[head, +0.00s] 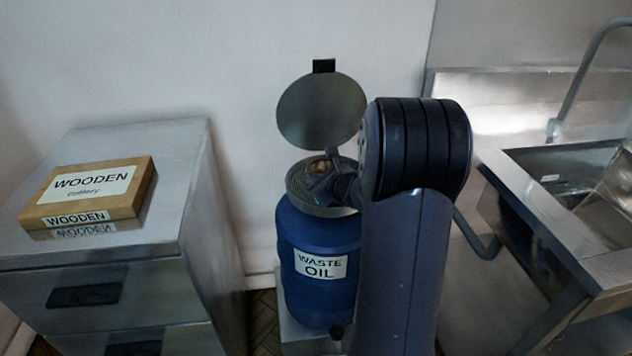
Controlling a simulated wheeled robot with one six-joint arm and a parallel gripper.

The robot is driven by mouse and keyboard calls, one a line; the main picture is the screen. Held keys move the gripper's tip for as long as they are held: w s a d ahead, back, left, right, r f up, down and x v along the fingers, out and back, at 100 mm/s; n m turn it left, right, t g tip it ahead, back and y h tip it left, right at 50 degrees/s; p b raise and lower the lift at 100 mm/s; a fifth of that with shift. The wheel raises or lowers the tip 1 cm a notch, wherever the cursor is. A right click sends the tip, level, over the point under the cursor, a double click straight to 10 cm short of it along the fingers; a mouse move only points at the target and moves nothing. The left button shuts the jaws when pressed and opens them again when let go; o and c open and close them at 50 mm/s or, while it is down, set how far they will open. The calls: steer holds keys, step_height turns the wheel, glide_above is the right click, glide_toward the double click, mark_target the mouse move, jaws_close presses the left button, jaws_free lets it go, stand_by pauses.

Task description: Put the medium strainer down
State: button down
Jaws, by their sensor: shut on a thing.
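A round grey strainer (296,186) is at the mouth of the blue waste oil drum (312,235), level or nearly so. Some brown stuff shows inside it. I cannot tell whether it rests on the drum's rim or hangs just above it. My gripper (327,186) is at the strainer's right side, shut on it; my arm hides the fingertips and the strainer's right edge. The drum's round grey lid (321,111) stands open behind.
A metal drawer cabinet (190,160) stands at the left with a wooden cutlery box (130,208) on top. A steel sink (560,165) with a tap (572,92) is at the right. The wall is close behind the drum.

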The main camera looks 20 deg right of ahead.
steer(key=c, duration=1.6)
jaws_free()
steer(key=p+v, duration=0.1)
steer(key=v, duration=1.1)
steer(key=shift+r+p, duration=0.1)
steer(key=shift+p, duration=0.25)
